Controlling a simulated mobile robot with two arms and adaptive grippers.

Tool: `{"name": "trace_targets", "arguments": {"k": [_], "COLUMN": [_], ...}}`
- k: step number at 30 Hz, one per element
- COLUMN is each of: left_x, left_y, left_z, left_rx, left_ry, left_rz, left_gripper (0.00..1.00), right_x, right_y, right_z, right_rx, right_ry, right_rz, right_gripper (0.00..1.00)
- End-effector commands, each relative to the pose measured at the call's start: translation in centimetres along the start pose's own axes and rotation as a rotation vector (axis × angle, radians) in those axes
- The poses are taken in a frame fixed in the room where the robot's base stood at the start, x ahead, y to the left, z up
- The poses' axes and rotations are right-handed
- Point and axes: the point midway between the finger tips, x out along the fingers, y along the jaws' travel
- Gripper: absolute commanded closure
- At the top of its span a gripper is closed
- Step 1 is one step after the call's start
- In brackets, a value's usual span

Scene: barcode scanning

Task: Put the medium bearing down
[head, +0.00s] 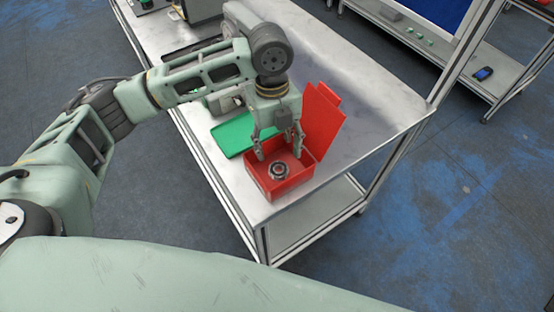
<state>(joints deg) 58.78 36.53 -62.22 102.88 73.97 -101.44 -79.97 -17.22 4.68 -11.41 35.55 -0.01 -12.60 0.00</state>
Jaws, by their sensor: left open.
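The medium bearing (279,171), a dark metal ring, rests inside the open red box (292,187) near its front side. The box stands on the metal table with its red lid (322,120) raised at the back right. My left gripper (279,157) points down over the box, its two fingers spread apart. The fingertips are at the box's inside, just behind the bearing in the picture, and nothing shows between them. My right gripper is out of view.
A green tray (233,136) lies on the table left of the red box. The metal table (375,110) is clear to the right. Another table with a blue panel and a dark handheld device (484,73) stands at the top right.

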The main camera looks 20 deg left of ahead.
Motion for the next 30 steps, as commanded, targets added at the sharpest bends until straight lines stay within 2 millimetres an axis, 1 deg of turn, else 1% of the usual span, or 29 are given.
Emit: {"name": "trace_targets", "arguments": {"k": [1,6,10,15,30], "left_x": [-0.9,-4.0,-5.3,-5.9,-5.8], "left_y": [-0.1,-0.1,0.0,0.0,0.0], "left_z": [0.1,0.0,0.0,0.0,0.0], "left_rx": [0.002,0.0,0.001,0.001,0.0], "left_ry": [-0.003,-0.001,0.0,0.001,0.001], "left_rz": [-0.004,-0.002,0.0,0.0,0.001], "left_gripper": [0.47,0.47,0.47,0.47,0.47], "right_x": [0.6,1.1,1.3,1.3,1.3], "right_y": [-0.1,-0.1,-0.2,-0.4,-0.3], "right_z": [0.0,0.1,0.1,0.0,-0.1], "right_rx": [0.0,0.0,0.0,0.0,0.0], "right_ry": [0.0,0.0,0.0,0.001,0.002], "right_rz": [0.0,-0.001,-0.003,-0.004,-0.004], "right_gripper": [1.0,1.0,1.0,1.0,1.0]}}
